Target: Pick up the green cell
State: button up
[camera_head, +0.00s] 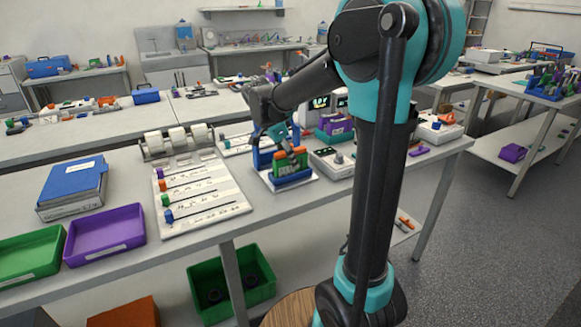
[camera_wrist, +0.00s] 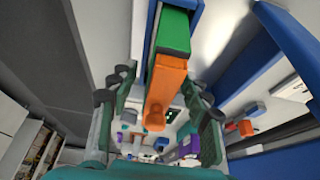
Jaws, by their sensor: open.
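In the wrist view the green cell (camera_wrist: 174,32) is a long green block with an orange part (camera_wrist: 168,72) at its near end. It sits between the blue walls of a holder (camera_wrist: 194,14). In the head view green and orange show in the blue holder (camera_head: 262,157) on the bench, right below my gripper (camera_head: 281,138). In the wrist view my gripper (camera_wrist: 160,92) is open. Its fingers stand on both sides of the orange part, with gaps visible. The holder hides part of the cell, and I cannot tell whether the fingers touch it.
A white board (camera_head: 210,202) with colored-tipped rods lies left of the holder. A purple tray (camera_head: 104,237), a green tray (camera_head: 30,257) and a blue box (camera_head: 72,183) stand farther left. A grey-white device (camera_head: 333,163) is close on the right.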

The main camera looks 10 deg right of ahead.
jog(key=shift+x, duration=0.9)
grip_shut()
